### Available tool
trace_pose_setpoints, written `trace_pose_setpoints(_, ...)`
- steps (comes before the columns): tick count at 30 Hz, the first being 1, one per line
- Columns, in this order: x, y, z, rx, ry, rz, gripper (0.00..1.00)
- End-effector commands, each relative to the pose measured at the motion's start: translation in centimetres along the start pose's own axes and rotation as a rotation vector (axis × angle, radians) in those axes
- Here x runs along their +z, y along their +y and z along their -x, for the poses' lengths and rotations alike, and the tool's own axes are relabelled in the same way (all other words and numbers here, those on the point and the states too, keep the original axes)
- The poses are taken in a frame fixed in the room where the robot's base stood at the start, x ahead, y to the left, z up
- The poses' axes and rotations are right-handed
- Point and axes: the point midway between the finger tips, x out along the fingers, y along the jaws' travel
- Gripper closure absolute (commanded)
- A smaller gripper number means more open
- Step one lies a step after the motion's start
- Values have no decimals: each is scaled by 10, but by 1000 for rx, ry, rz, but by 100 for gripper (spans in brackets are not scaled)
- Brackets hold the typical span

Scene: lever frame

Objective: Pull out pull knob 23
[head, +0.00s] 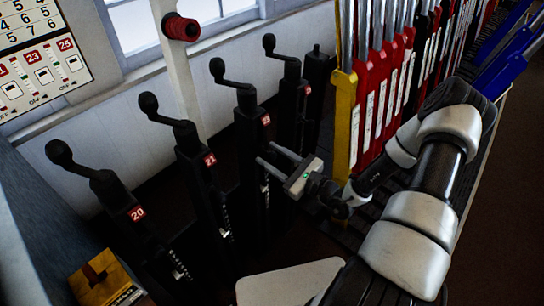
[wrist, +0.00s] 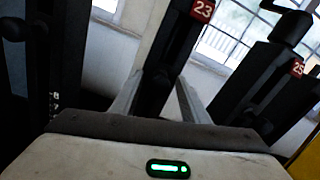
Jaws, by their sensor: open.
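The black post numbered 23 (head: 250,125) stands in the row, with a red 23 label and a bent crank ending in a round black knob (head: 217,67). A small separate pull knob on the post's front cannot be made out. My gripper (head: 265,153) is open, its two fingers pointing at post 23 below the label. In the wrist view the post (wrist: 170,50) shows between and beyond the fingers of my gripper (wrist: 158,80), with its label at the top. Whether the fingers touch it I cannot tell.
Post 21 (head: 195,165) and post 20 (head: 120,205) stand to the left. Post 25 (wrist: 265,80) stands right of 23. A yellow lever (head: 344,120) and red levers (head: 385,100) stand close on the right. A yellow box (head: 100,280) lies at lower left.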

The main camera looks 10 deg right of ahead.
Motion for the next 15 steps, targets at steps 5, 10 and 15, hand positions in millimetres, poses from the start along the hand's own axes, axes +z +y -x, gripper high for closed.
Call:
trace_pose_setpoints(5,0,0,0,0,0,0,72)
trace_pose_setpoints(10,0,0,0,0,0,0,100)
trace_pose_setpoints(15,0,0,1,-1,0,0,100)
